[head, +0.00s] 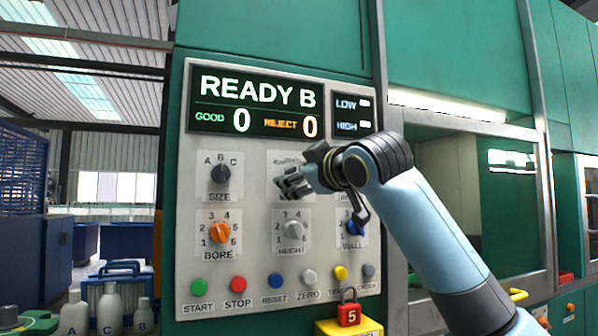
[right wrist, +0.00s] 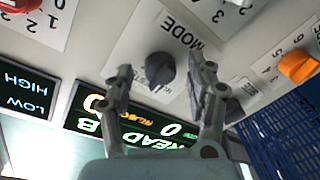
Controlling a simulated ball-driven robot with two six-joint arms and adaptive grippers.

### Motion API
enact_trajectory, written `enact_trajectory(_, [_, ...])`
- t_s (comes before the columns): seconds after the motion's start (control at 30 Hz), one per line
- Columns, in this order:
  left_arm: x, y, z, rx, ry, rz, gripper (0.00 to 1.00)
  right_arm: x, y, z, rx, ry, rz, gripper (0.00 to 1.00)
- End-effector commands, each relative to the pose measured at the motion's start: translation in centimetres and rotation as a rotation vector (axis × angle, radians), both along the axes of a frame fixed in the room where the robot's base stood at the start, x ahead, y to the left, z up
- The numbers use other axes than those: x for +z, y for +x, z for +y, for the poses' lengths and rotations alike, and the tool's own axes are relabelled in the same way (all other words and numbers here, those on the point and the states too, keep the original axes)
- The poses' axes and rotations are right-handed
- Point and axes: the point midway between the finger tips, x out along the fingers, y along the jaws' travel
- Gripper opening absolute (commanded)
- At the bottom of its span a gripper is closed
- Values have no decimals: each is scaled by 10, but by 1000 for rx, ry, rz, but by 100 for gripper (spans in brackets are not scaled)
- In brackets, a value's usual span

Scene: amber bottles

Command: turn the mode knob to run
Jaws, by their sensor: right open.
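The mode knob (right wrist: 158,68) is black and sits on a white label plate marked MODE in the right wrist view. Its position markings are too small or hidden to read, so I cannot tell its setting. My right gripper (right wrist: 166,76) is open, with one finger on each side of the knob in that view; I cannot tell whether they touch it. In the head view my right gripper (head: 285,184) is in front of the panel's upper middle and hides the mode knob. My left gripper is not in view.
The display (head: 254,107) reads READY B, GOOD 0, REJECT 0. Close around are the black size knob (head: 220,174), orange bore knob (head: 219,232), grey height knob (head: 293,230) and blue wall knob (head: 355,226). Several buttons and a red padlock (head: 349,315) are lower down.

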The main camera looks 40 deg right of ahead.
Motion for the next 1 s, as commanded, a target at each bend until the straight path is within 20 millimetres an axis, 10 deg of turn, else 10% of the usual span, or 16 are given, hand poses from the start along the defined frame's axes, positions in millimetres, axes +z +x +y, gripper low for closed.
enact_trajectory(0.3, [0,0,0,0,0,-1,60,0,3,0,0,0,0,55])
enact_trajectory(0.7, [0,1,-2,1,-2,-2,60,0,3,0,1,0,1,2])
enact_trajectory(1.0, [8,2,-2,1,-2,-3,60,2,3,0,0,-33,9,1])
